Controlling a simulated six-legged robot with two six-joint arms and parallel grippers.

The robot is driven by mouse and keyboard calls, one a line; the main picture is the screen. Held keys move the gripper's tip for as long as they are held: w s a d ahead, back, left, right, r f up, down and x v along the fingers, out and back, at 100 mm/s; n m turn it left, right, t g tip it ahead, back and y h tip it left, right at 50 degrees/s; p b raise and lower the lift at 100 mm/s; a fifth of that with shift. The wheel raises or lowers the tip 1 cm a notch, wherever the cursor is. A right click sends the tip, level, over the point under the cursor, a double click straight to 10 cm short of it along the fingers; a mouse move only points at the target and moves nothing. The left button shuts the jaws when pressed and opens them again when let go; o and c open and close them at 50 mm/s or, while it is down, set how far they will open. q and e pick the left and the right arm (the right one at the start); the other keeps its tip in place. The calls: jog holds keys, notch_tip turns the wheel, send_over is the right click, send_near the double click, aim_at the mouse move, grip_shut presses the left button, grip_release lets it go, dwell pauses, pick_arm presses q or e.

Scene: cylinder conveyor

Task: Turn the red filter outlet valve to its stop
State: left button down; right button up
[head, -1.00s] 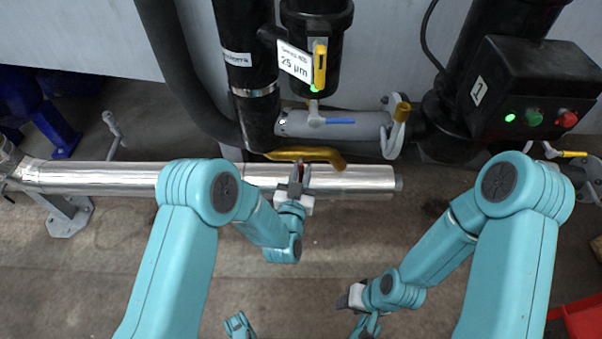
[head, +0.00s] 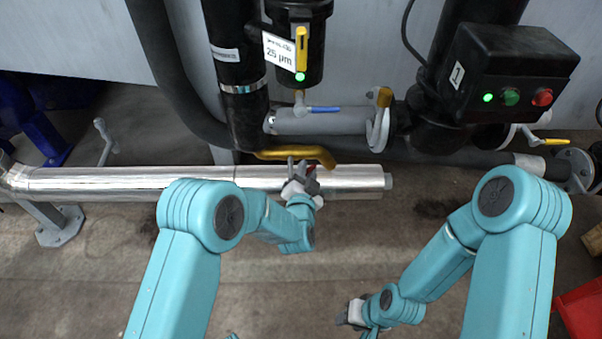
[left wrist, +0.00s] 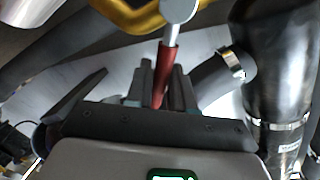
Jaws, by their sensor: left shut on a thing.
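The red filter outlet valve handle (head: 311,168) shows as a small red piece above the silver pipe in the head view. In the left wrist view the red handle (left wrist: 169,62) runs down from a grey rounded valve part (left wrist: 178,14) to between the fingers. My left gripper (head: 302,172) is shut on this handle and is tilted in the head view; its fingers also show in the left wrist view (left wrist: 160,88). The gripper hides most of the handle and valve body in the head view. My right gripper (head: 347,313) hangs low, away from the valve; its jaw opening is unclear.
A yellow-brown bent pipe (head: 297,155) passes just behind the left gripper, above the silver pipe (head: 110,182). The black filter housing (head: 297,60) has a yellow handle (head: 301,47); a blue-handled valve (head: 323,109) sits below. A control box (head: 505,75) stands right. The floor in front is clear.

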pick_arm(q)
jog(key=shift+d+f+m, duration=0.35)
jog(key=shift+d+m, duration=0.25)
jog(key=shift+m, duration=0.3)
jog(key=shift+w+d+f+m+g+y, duration=0.1)
jog(key=shift+d+f+m+y, duration=0.3)
jog(key=shift+f+m, duration=0.55)
jog(key=shift+s+d+f+m+g+y, duration=0.15)
jog(key=shift+f+m+y, duration=0.35)
jog(key=shift+m, duration=0.9)
jog(key=shift+w+d+f+m+g+y, duration=0.15)
jog(key=shift+d+f+m+y, duration=0.2)
jog(key=shift+f+m, duration=0.65)
jog(key=shift+r+m, duration=0.15)
jog(key=shift+m, duration=0.1)
jog(key=c, duration=1.1)
grip_release()
jog(key=shift+c, duration=0.2)
jog(key=shift+a, duration=0.1)
